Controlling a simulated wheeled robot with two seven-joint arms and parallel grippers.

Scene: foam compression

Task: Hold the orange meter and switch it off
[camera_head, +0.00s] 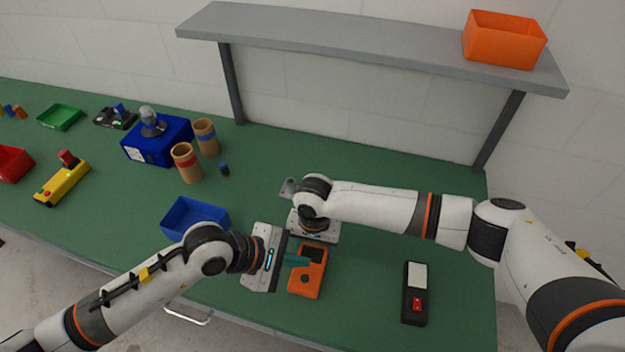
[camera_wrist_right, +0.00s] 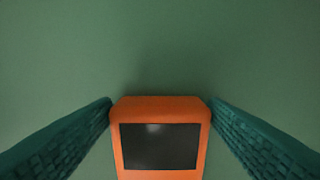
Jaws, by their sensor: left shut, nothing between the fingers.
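The orange meter (camera_head: 305,284) lies on the green bench in front of my arms, with a dark dial on its face. Its dark screen shows in the right wrist view, where the meter (camera_wrist_right: 160,104) is at the bottom centre. My right gripper (camera_wrist_right: 161,100) has a teal finger on each side of the meter's screen end; its tips are at the meter's edges, and I cannot tell whether they press on it. My left gripper (camera_head: 304,261) is shut and empty, its teal fingers over the meter from the left. My right wrist hides part of the screen end.
A black device with a red switch (camera_head: 416,305) lies to the right. A blue open bin (camera_head: 194,214) is close behind my left arm. Brown cups (camera_head: 186,166), a blue box (camera_head: 155,145) and a yellow device (camera_head: 62,184) stand farther left. A grey shelf (camera_head: 370,45) spans the back.

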